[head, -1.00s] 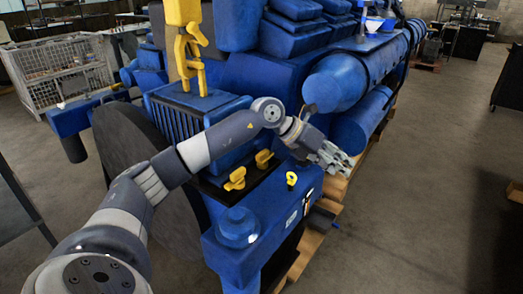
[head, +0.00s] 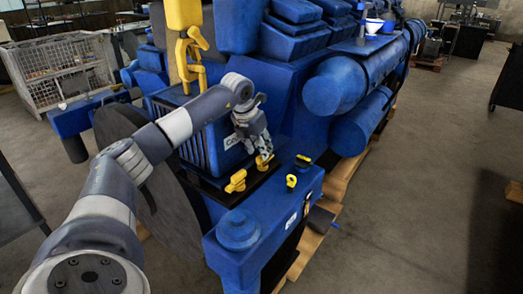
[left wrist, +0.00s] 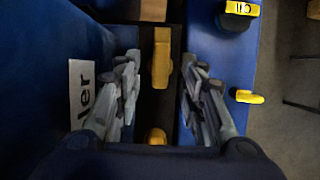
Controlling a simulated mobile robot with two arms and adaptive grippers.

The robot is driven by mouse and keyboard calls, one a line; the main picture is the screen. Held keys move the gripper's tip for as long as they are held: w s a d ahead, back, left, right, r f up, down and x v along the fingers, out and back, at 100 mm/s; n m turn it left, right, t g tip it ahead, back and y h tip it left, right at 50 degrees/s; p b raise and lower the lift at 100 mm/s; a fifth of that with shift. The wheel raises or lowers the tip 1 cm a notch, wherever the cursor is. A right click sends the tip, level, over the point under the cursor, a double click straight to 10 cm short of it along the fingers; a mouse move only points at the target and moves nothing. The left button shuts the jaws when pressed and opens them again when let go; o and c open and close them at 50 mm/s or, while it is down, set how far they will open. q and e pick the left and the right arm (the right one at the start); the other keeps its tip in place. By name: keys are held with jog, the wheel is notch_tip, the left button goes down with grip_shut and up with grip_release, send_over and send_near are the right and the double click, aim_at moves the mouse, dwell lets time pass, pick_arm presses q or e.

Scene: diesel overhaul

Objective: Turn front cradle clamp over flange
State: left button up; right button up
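Two yellow clamps stand on the black strip beside the blue ribbed block: one nearer me (head: 236,181), one farther (head: 264,163). I cannot tell which is the front cradle clamp. My left gripper (head: 258,156) points down just above the farther clamp and partly covers it. In the left wrist view the fingers (left wrist: 165,100) are open on either side of the strip. A yellow clamp (left wrist: 161,58) shows in the gap between them, apparently untouched. Another yellow piece (left wrist: 155,136) is partly hidden by the gripper body. My right gripper is out of view.
Yellow-topped fittings (head: 291,181) and (head: 303,160) stand on the blue housing (head: 262,205) to the right. A yellow hook (head: 188,55) hangs over the ribbed block (head: 190,125). Blue cylinders (head: 345,82) lie behind right.

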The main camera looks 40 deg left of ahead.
pick_arm(q)
jog(key=shift+x, duration=1.5)
jog(key=shift+c, duration=0.6)
jog(key=shift+d, duration=0.1)
grip_shut()
